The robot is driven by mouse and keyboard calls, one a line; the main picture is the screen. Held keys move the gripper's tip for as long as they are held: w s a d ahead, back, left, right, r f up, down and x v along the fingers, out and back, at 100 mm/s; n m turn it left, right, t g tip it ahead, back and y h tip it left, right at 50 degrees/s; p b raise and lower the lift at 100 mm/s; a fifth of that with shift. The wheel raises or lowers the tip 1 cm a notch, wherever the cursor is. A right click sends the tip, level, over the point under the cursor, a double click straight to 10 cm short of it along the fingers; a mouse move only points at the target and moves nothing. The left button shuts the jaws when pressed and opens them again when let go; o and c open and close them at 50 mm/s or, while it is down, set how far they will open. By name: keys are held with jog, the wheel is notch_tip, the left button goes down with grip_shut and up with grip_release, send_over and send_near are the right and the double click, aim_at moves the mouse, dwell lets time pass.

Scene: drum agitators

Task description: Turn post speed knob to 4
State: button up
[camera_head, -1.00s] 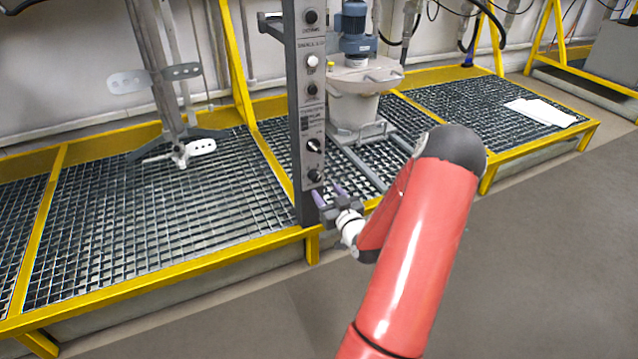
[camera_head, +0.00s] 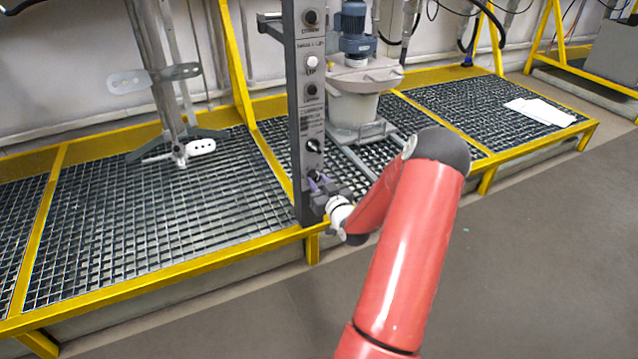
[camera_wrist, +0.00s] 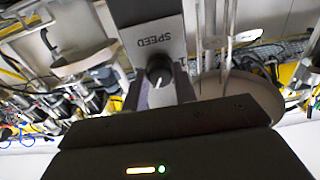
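The post (camera_head: 308,120) is a tall dark-grey control column with several knobs and buttons down its face. In the wrist view a round black knob (camera_wrist: 159,69) sits on the post beside the word SPEED, which appears upside down. My gripper (camera_head: 318,181) is at the low end of the post and hides the lowest knob in the head view. In the wrist view its fingers (camera_wrist: 159,92) are apart, one on each side of the knob; contact cannot be told.
Another black knob (camera_head: 314,145) sits just above my gripper, with a white button (camera_head: 311,62) higher up. A blue-motored agitator (camera_head: 354,35) stands behind the post. A yellow-edged grating platform (camera_head: 170,267) lies left of and behind it. The floor at right is clear.

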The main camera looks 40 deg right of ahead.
jog(key=shift+c, duration=0.5)
jog(key=shift+m, duration=0.3)
jog(key=m+b, duration=0.1)
jog(key=m, duration=0.3)
jog(key=shift+m, duration=0.4)
jog(key=m, duration=0.6)
jog(key=shift+m, duration=0.4)
jog(key=o, duration=1)
jog(key=shift+c, duration=0.2)
